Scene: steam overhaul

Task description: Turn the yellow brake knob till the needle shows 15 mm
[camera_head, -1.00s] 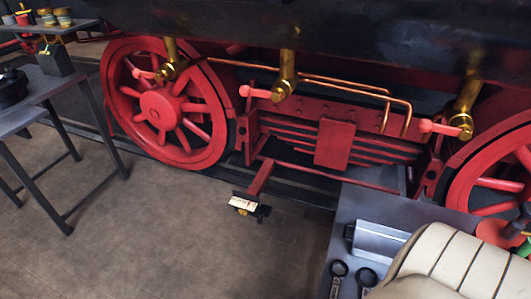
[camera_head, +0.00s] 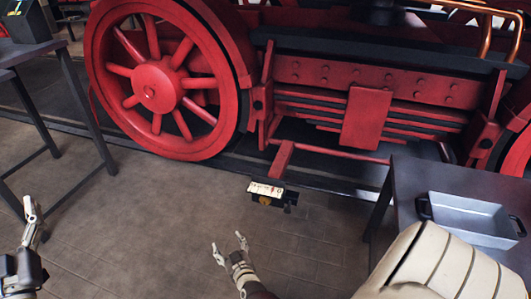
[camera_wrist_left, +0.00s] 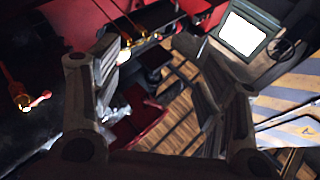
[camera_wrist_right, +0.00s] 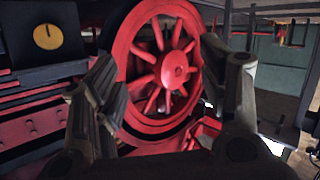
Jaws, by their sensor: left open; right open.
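In the head view the yellow brake knob (camera_head: 265,201) is a small disc on a dark block below the red bracket, low in front of the locomotive. Above it is a white scale plate (camera_head: 267,189) with small marks; the needle's reading is too small to tell. In the right wrist view a yellow disc with a dark line, seemingly the knob (camera_wrist_right: 47,37), shows at upper left. My right gripper (camera_head: 228,244) is open and empty, nearer to me than the knob and slightly left, apart from it. My left gripper (camera_head: 30,208) is open and empty at the far left.
A big red spoked wheel (camera_head: 158,85) and red frame stand behind the knob. At right a grey table (camera_head: 405,180) holds a grey tray (camera_head: 470,218), near a cream padded seat (camera_head: 425,270). A dark table (camera_head: 85,105) stands at left. The floor around the knob is clear.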

